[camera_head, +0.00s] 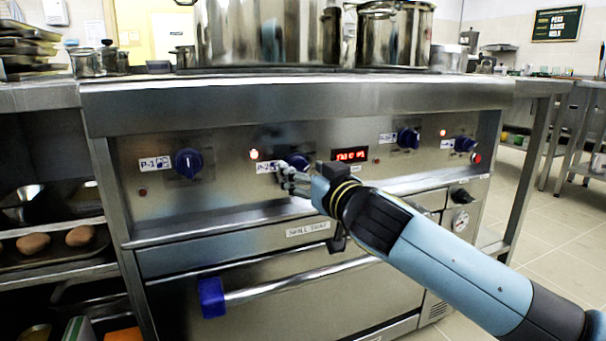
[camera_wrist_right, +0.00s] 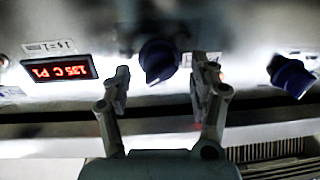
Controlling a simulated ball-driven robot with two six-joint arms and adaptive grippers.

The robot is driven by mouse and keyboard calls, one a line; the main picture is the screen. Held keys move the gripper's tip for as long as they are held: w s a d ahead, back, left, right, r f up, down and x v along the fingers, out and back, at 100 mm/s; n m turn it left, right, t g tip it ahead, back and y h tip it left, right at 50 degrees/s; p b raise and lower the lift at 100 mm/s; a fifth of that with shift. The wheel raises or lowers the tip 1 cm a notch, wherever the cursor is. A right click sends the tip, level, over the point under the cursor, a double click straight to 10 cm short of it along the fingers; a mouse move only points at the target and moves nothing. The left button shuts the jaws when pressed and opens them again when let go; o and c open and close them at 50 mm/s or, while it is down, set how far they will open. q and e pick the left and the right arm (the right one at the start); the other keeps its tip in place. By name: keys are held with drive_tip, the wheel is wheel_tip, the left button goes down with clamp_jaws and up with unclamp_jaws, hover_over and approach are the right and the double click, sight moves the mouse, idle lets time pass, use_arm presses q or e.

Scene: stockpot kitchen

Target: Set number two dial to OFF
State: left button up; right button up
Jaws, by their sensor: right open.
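The number two dial (camera_head: 299,163) is a dark blue knob on the steel range front, next to its P-2 label (camera_head: 268,167). My right gripper (camera_head: 290,179) is in front of it and partly hides it in the head view. In the right wrist view the dial (camera_wrist_right: 158,60) sits between the two open fingers (camera_wrist_right: 162,84), just beyond their tips, with a gap visible on both sides. The knob's pointer setting cannot be read. A red light (camera_head: 253,154) glows above the label. My left gripper is not in view.
Other blue dials are P-1 (camera_head: 188,162), and two to the right (camera_head: 408,138) and (camera_head: 465,144). A lit red display (camera_head: 350,154) is just right of dial two. An oven handle (camera_head: 290,287) juts out below. Large pots (camera_head: 265,35) stand on top.

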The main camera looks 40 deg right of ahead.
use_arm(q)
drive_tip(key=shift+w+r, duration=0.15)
use_arm(e)
drive_tip(key=shift+w+d, duration=0.1)
drive_tip(key=shift+w, duration=0.35)
drive_tip(key=shift+c, duration=0.4)
drive_tip(key=c, duration=1.1)
drive_tip(key=shift+o, duration=0.2)
drive_tip(key=shift+r, duration=0.1)
drive_tip(key=shift+r+n+p, duration=0.15)
drive_tip(key=shift+n+p, duration=0.75)
drive_tip(key=shift+p, duration=0.1)
drive_tip(key=n+p, duration=0.3)
drive_tip(key=n, duration=0.1)
drive_tip(key=n+p, duration=0.2)
drive_tip(key=n, duration=0.2)
drive_tip(key=shift+g, duration=0.4)
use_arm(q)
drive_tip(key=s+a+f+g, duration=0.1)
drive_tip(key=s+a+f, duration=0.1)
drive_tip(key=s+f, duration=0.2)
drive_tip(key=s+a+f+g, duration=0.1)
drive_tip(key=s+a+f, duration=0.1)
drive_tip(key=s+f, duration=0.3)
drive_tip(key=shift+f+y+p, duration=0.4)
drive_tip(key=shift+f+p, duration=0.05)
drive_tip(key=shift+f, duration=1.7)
use_arm(e)
drive_tip(key=shift+f+n, duration=0.2)
drive_tip(key=shift+n, duration=0.3)
